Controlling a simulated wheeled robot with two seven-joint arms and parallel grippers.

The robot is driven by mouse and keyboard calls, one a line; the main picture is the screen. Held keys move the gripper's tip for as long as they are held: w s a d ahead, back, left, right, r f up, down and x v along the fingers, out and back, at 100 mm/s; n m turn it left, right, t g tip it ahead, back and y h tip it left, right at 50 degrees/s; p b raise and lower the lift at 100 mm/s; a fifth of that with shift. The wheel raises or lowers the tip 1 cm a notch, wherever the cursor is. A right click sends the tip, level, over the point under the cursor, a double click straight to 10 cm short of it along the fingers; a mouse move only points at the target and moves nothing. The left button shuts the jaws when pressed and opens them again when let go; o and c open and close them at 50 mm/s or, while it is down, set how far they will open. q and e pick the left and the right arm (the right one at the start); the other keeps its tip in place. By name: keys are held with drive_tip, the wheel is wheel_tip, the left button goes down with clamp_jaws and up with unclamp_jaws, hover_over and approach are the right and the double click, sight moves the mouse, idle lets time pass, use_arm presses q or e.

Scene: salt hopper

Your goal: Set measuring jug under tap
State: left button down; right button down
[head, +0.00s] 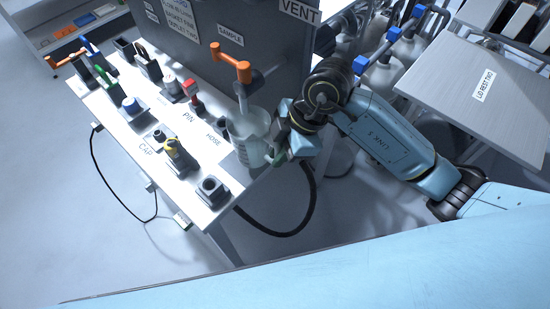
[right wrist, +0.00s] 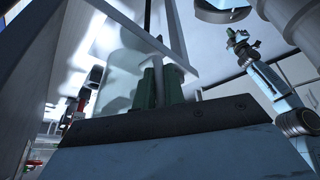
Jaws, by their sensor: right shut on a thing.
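The translucent measuring jug (head: 246,140) is upright at the right edge of the white bench, below the tap in the head view. The tap has an orange handle (head: 230,62) and comes out of the grey panel by the SAMPLE label. Its spout (head: 241,92) appears above the jug's mouth; I cannot tell how well they line up in depth. My right gripper (head: 280,157) is shut on the jug at its right side. In the right wrist view the green fingers (right wrist: 160,85) stand against the pale jug (right wrist: 122,78). I cannot tell whether the jug's base touches the bench.
A red-topped pin (head: 190,88), a yellow-topped part (head: 176,150) and several dark holders stand on the bench (head: 165,115) left of the jug. A black hose (head: 306,205) loops below the bench edge. A grey lid rest table (head: 455,80) stands at right.

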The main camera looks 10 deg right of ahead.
drive_tip(key=shift+w+a+f, duration=0.1)
drive_tip(key=shift+w+a, duration=0.2)
drive_tip(key=shift+a, duration=0.1)
wheel_tip(320, 180, down, 3)
drive_tip(key=shift+f+b, duration=0.1)
drive_tip(key=shift+b, duration=0.3)
drive_tip(key=shift+f, duration=0.1)
use_arm(q)
drive_tip(key=shift+a+f, duration=0.4)
drive_tip(key=shift+a, duration=0.1)
use_arm(e)
drive_tip(key=c, duration=1.5)
unclamp_jaws()
use_arm(q)
drive_tip(key=shift+a, duration=0.1)
